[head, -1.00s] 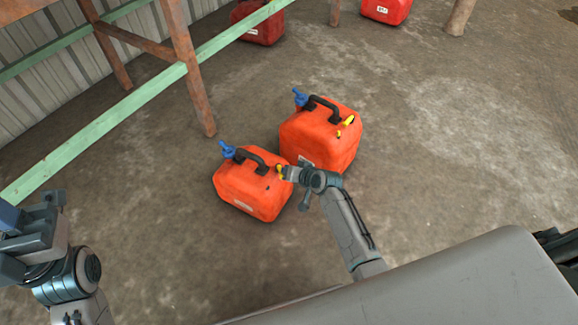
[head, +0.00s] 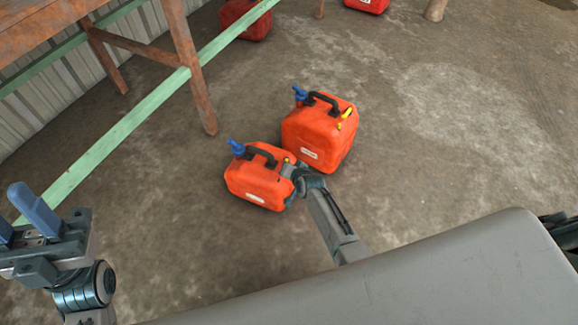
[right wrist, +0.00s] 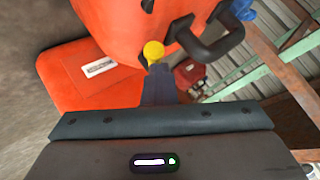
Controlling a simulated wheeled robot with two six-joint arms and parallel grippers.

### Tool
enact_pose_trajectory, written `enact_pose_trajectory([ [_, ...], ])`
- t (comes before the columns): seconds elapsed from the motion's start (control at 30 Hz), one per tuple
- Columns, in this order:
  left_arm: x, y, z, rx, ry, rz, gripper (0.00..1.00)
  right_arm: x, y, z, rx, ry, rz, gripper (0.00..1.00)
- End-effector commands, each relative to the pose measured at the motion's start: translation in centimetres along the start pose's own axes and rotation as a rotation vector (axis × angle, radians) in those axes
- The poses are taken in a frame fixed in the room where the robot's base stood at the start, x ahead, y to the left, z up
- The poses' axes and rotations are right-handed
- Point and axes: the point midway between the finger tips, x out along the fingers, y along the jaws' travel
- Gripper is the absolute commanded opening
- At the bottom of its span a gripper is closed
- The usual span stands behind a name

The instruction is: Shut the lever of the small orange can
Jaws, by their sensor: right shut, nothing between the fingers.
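The small orange can (head: 257,186) stands upright on the floor, with a black handle (head: 262,154) and a blue spout (head: 236,148). A bit of its yellow lever (head: 288,160) shows beside my right gripper (head: 290,172), which is at the can's right top edge and partly hides it. In the right wrist view, the shut, empty blue fingertips (right wrist: 158,80) are at the yellow lever (right wrist: 153,52); whether they touch it I cannot tell. The can body (right wrist: 120,25) fills the top. My left gripper (head: 20,218) is open and empty, far left.
A larger orange can (head: 318,138) with its own yellow lever (head: 345,117) stands close behind, to the right. A wooden table with a green rail (head: 130,122) is at left. Red cans (head: 246,20) stand farther back. Floor to the right is clear.

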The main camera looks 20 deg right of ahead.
Motion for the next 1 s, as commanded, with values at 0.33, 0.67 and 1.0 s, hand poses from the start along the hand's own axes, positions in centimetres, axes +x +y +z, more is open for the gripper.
enact_pose_trajectory([
  [0.33, -0.4, 0.1, 0.1, 0.001, 0.004, -0.002, 0.36, 0.9, 0.1, -0.7, -0.001, -0.001, 0.001, 0.0],
  [0.67, -0.4, 0.1, 0.1, 0.001, 0.006, -0.002, 0.36, 1.1, 0.1, -1.1, 0.0, -0.001, 0.001, 0.0],
  [1.0, 0.1, -0.1, 1.3, -0.006, -0.075, -0.01, 0.36, 0.7, -0.4, -1.6, 0.0, -0.001, 0.001, 0.0],
])
